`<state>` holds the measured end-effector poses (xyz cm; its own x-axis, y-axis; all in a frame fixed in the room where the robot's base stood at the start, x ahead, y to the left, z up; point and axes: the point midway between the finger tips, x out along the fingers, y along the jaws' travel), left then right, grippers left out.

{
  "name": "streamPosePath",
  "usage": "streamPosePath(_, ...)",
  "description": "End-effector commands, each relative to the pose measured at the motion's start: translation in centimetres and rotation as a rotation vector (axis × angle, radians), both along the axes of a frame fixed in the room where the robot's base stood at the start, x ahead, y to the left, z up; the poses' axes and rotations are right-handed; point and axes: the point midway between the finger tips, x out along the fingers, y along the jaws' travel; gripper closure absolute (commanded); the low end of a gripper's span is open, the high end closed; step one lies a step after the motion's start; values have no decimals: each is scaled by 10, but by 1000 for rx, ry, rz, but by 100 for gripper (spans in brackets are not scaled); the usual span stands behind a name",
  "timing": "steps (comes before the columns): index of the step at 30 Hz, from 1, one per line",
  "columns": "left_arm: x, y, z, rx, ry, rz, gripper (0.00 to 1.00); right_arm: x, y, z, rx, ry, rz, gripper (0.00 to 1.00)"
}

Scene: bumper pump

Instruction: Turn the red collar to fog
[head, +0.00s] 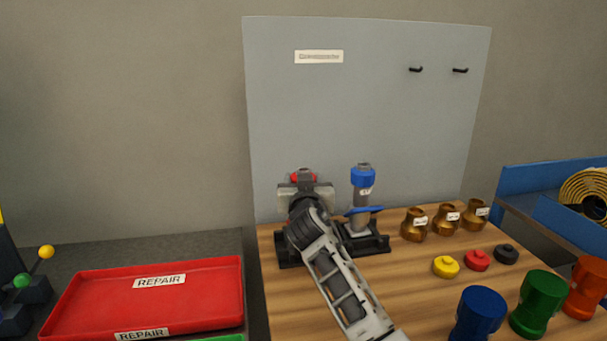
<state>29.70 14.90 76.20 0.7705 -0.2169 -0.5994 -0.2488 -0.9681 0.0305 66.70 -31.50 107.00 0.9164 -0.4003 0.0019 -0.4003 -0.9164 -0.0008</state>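The red collar (296,177) shows only as small red patches at the left stand on the wooden bench; the rest is hidden behind my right gripper. My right gripper (305,182) is at the collar, its arm reaching in from the bottom, right of the middle. Its fingers are small and seen from behind, so I cannot tell whether they are shut on the collar. A second upright nozzle with a blue collar (362,178) stands just to the right in a black base (372,245). My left gripper is not in view.
Several brass fittings (414,226) stand right of the blue nozzle. Yellow (446,267), red (477,260) and black (507,254) caps lie in front of them. Blue (480,312), green (540,300) and orange (586,287) pieces stand at the front right. A red REPAIR tray (200,300) lies left.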

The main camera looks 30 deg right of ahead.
Motion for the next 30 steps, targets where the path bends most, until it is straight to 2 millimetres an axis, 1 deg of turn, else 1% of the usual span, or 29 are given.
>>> streamPosePath(1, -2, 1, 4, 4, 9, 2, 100, -1, -2, 4, -2, 2, 25, 73)
streamPosePath(10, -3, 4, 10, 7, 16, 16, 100, 0, -1, 2, -3, 1, 145, 73)
streamPosePath(16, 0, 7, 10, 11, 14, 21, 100, 0, 0, 0, -2, 2, 171, 73)
streamPosePath(26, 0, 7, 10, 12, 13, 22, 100, 0, 0, 0, -2, 2, 173, 73)
streamPosePath(27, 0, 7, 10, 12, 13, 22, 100, 0, 0, 0, -2, 2, 173, 47)
streamPosePath(29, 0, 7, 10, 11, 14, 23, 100, 0, 0, 0, -2, 2, 173, 31)
streamPosePath(30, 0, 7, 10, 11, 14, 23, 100, 0, 0, 0, -2, 2, 173, 28)
